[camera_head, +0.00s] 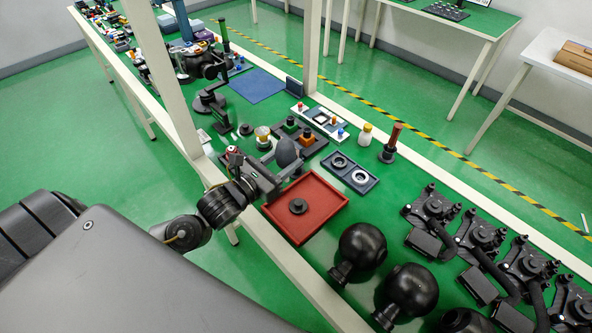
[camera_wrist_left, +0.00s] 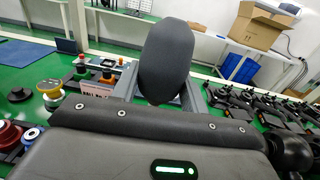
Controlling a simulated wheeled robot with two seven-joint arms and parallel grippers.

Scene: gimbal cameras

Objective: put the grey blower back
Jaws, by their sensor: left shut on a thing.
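The grey blower (camera_head: 289,153) is a dark, egg-shaped bulb. My left gripper (camera_head: 276,172) is shut on it, just beyond the table's near edge at the far-left corner of the red tray (camera_head: 322,228). In the left wrist view the blower (camera_wrist_left: 166,62) stands nearly upright between the two fingers, and its lower end is hidden behind my gripper body. Whether it touches anything below cannot be told. My right gripper is not in view.
A black round part (camera_head: 298,206) lies in the red tray. A dark plate with two rings (camera_head: 349,173), a white bottle (camera_head: 365,136) and a red-topped bottle (camera_head: 391,143) stand behind. Black spheres (camera_head: 363,245) and several gimbal cameras (camera_head: 433,210) fill the right.

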